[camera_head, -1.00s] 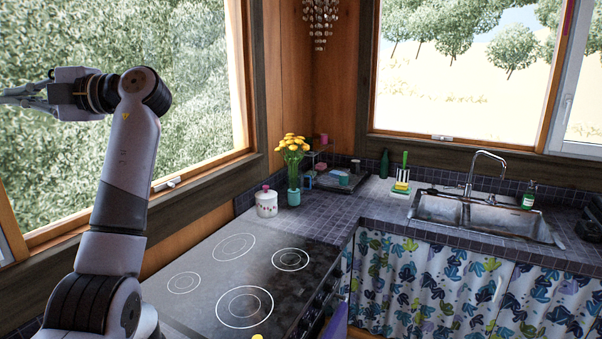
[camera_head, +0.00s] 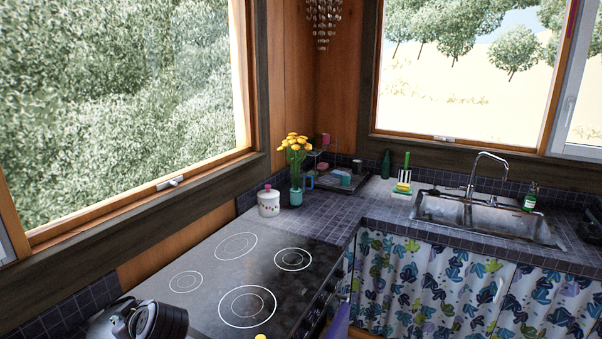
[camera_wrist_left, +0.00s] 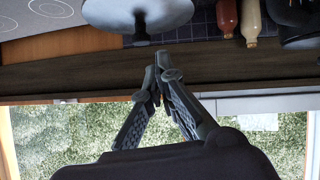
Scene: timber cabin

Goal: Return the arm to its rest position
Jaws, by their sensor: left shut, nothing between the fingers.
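The left gripper itself is out of that view. In the left wrist view my left gripper (camera_wrist_left: 160,78) is shut, its two fingers meeting at the tips with nothing held. Behind the tips is a dark wooden beam or sill (camera_wrist_left: 90,70). My right arm and gripper are not in view.
A black stove top (camera_head: 215,295) with ring markings lies clear. A lidded white jar (camera_head: 268,204) and yellow flowers (camera_head: 294,145) stand behind it. The sink (camera_head: 485,218) is at right. The wrist view shows a grey round object (camera_wrist_left: 140,14) and bottles (camera_wrist_left: 250,22).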

